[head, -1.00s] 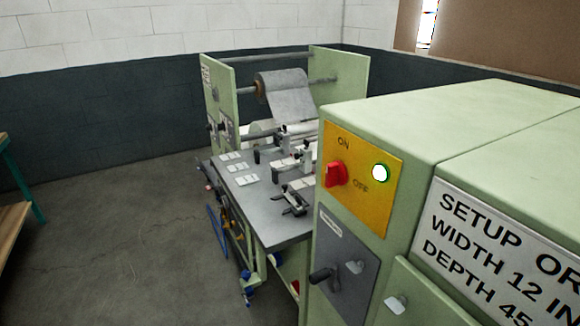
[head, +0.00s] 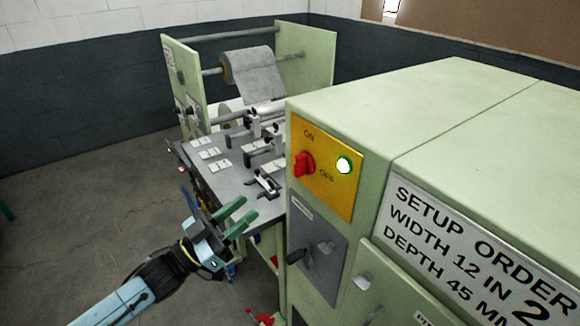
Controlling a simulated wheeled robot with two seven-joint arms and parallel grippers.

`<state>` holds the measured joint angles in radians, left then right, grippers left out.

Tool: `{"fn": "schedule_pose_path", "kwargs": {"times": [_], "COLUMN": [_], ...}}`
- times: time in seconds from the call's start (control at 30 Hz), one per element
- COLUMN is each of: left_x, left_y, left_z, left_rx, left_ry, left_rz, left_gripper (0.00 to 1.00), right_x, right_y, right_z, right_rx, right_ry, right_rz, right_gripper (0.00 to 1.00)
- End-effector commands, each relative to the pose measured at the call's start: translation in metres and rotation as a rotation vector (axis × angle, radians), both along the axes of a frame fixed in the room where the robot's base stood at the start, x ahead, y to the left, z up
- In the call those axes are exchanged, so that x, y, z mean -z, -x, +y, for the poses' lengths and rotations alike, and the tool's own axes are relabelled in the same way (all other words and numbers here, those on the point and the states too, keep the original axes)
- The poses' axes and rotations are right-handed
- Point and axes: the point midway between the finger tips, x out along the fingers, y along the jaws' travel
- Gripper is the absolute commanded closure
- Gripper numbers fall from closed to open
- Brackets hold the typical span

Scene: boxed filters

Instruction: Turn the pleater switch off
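The pleater switch (head: 303,164) is a red rotary knob on a yellow panel (head: 335,192) on the green cabinet. ON is printed above it and OFF to its right. The knob stands near upright, on the ON side. A round lamp (head: 344,165) with a green rim glows white beside it. My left gripper (head: 242,215) is at the lower centre, left of and below the knob. Its two green fingers are spread with nothing between them, clear of the panel. My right gripper is not in view.
Below the panel is a grey plate with a dark crank handle (head: 296,256). A grey worktable (head: 233,180) with clamps stands behind my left gripper, with a paper roll (head: 248,72) beyond. A setup order sign (head: 470,245) is at right. Open floor lies at left.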

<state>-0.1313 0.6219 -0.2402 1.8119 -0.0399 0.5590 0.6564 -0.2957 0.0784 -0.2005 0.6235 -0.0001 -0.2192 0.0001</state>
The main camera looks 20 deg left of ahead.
Motion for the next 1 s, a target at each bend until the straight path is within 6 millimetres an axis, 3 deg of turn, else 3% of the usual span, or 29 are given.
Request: {"fn": "schedule_pose_path", "kwargs": {"times": [0.6,1.0], "left_x": [-0.045,-0.050], "left_y": [-0.081,-0.095], "left_z": [-0.063,-0.074], "left_rx": [0.000,-0.001], "left_ry": [0.002,0.000], "left_rz": [-0.004,0.000], "left_gripper": [0.65,0.65], "right_x": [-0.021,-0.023], "right_y": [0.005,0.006], "right_z": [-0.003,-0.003], "right_rx": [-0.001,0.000], "right_ry": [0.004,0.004], "right_rz": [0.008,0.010], "right_gripper": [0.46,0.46]}}
